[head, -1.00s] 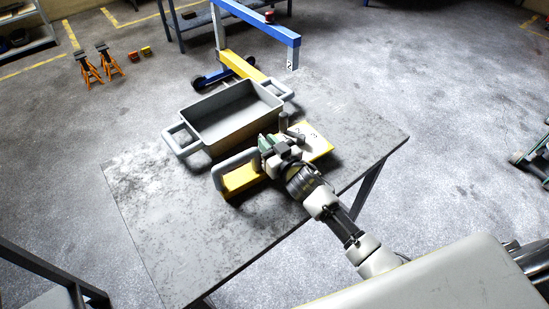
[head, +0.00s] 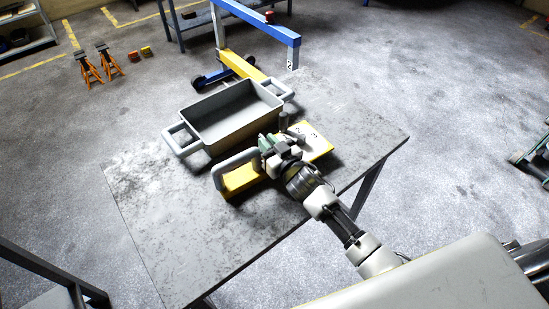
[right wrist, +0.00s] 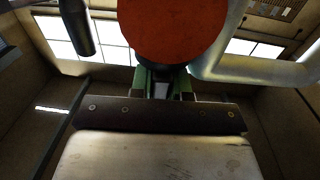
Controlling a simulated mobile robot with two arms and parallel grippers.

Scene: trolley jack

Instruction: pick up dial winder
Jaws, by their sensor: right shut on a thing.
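I take the dial winder to be the yellow-based device (head: 240,181) on the table, with a grey bar handle (head: 236,161) at its left and a pale marked plate at its right. A dark upright peg (head: 284,121) stands beside my gripper. My right gripper (head: 267,143) is low over the middle of the device and shut on part of it; the gripped part is mostly hidden. In the right wrist view, a red-orange disc (right wrist: 173,28) is close in front of the green fingers, between a dark cylinder (right wrist: 78,27) and a grey bar (right wrist: 245,62). My left gripper is out of view.
A grey open bin (head: 233,132) with two side handles stands just behind the device. The near-left part of the table (head: 170,230) is bare. A blue and yellow hoist (head: 262,28) stands beyond the table, with orange stands (head: 90,70) on the floor at far left.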

